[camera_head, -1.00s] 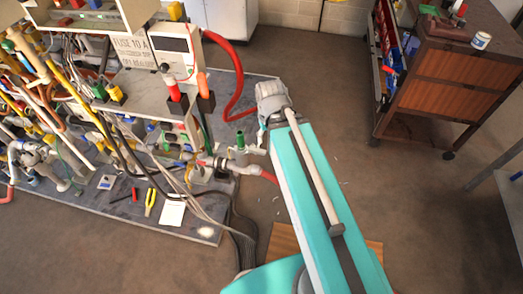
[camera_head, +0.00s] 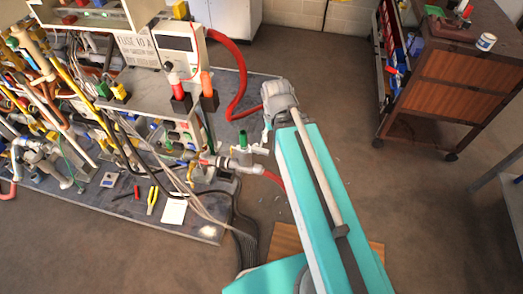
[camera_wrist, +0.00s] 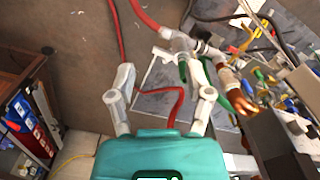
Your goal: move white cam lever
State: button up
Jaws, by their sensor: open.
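A thin white lever (camera_wrist: 149,70) shows between my fingers in the wrist view, beside a pale pipe fitting. What looks like the same lever (camera_head: 260,149) is small in the head view, right of a green handle, at the right end of the pipework. My gripper (camera_wrist: 162,95) is open, with one grey finger on each side of the lever in the picture. I see no clear contact, and cannot tell the depth between them. In the head view my gripper (camera_head: 267,130) is above and right of the fitting, and its fingertips are partly hidden.
A red hose (camera_head: 240,90) loops behind the fitting. A heater test bench (camera_head: 120,65) crowded with pipes, wires and tools fills the left. A wooden cabinet on wheels (camera_head: 455,85) stands at the back right. Bare floor (camera_head: 320,80) lies between them.

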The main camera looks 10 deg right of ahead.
jog(key=shift+c, duration=0.3)
jog(key=shift+w+f, duration=0.1)
jog(key=shift+f, duration=0.1)
jog(key=c, duration=0.4)
jog(key=shift+w+d+f+b, duration=0.1)
jog(key=shift+w+f+b, duration=0.6)
jog(key=shift+b, duration=0.2)
jog(key=c, duration=0.4)
jog(key=w+d+f+m+b, duration=0.1)
jog(key=w+f+b, duration=0.5)
jog(key=w+f+m+b, duration=0.2)
jog(key=w+f+b, duration=0.4)
jog(key=w+d+f+m+y+b, duration=0.1)
jog(key=w+f+m+b, duration=0.1)
jog(key=w+f+b, duration=0.4)
jog(key=shift+d, duration=0.3)
grip_shut()
jog(key=shift+w+d+f, duration=0.1)
jog(key=shift+w, duration=0.1)
